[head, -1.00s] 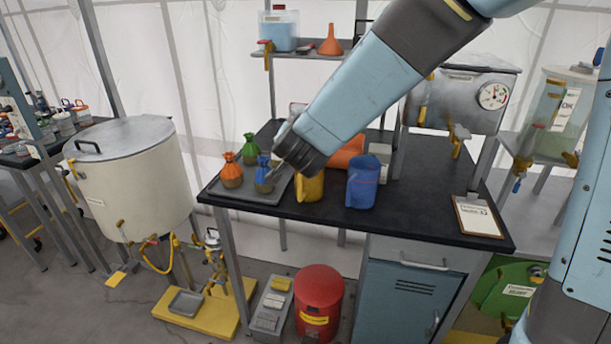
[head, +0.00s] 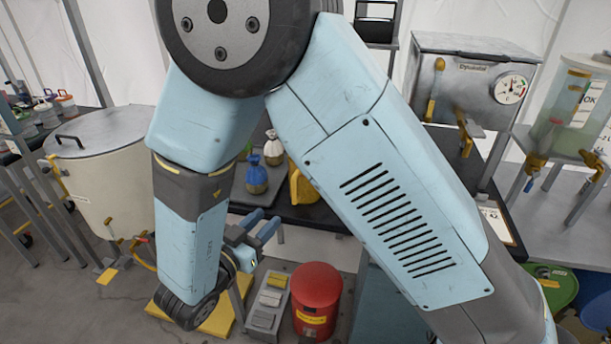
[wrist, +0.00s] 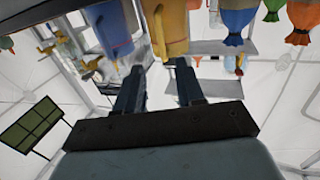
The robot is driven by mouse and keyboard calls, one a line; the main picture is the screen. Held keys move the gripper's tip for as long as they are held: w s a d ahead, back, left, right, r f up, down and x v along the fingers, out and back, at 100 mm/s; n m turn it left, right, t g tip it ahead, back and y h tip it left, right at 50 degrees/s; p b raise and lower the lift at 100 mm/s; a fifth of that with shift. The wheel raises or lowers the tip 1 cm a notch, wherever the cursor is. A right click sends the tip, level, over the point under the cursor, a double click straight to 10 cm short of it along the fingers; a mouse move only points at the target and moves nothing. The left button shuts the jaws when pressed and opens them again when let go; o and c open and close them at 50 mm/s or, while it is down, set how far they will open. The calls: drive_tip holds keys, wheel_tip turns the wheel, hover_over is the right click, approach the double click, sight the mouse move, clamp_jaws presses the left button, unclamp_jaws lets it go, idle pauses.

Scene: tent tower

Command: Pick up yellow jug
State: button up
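The yellow jug (head: 303,187) stands on the black bench, partly hidden behind my arm in the head view. In the wrist view, which looks upside down, the yellow jug (wrist: 171,28) is at the top, beyond the fingers. A blue jug (wrist: 108,28) is beside it there; my arm hides it in the head view. My gripper (head: 266,222) is in front of the bench's front edge, left of the yellow jug and apart from it. In the wrist view the fingers (wrist: 158,72) are spread with nothing between them.
Tied sacks, one blue (head: 256,179) and one white (head: 273,150), stand left of the yellow jug. A red bin (head: 317,300) is on the floor below. A large cream tank (head: 105,185) stands at left. A metal boiler with a gauge (head: 470,80) is at right.

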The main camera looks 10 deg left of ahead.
sight(293, 193)
drive_tip(key=x, duration=1.2)
drive_tip(key=shift+w, duration=0.35)
clamp_jaws()
